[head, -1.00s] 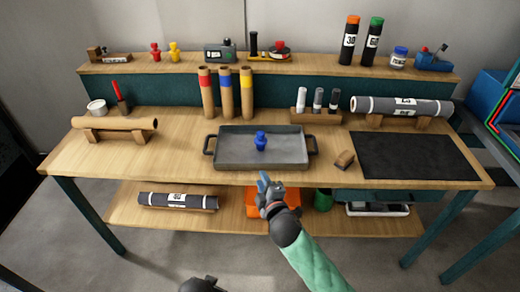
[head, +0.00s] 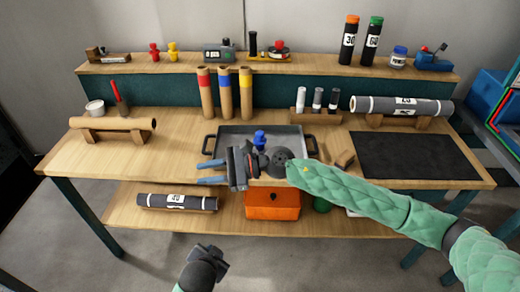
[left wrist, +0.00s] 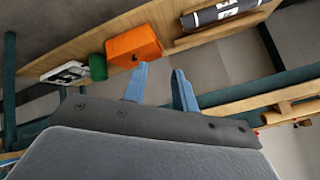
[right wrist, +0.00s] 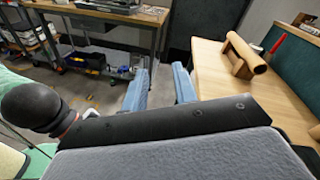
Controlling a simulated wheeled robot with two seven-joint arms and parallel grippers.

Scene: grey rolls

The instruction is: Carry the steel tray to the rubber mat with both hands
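The steel tray (head: 236,132) lies on the bench with a handle at each side and a blue knob-like piece (head: 259,138) in it. The black rubber mat (head: 415,155) lies flat on the bench to its right, bare. My right gripper (head: 210,172) is open and empty, fingers pointing left, in front of the tray's front left part and hiding some of it. Its parted blue fingers also show in the right wrist view (right wrist: 160,88). My left gripper is low in front of the bench; its fingers are parted and empty in the left wrist view (left wrist: 160,88).
Cardboard tubes (head: 225,95) stand behind the tray. A grey roll (head: 400,106) rests on a cradle behind the mat. An orange box (head: 272,203) is on the lower shelf. The bench front left is clear.

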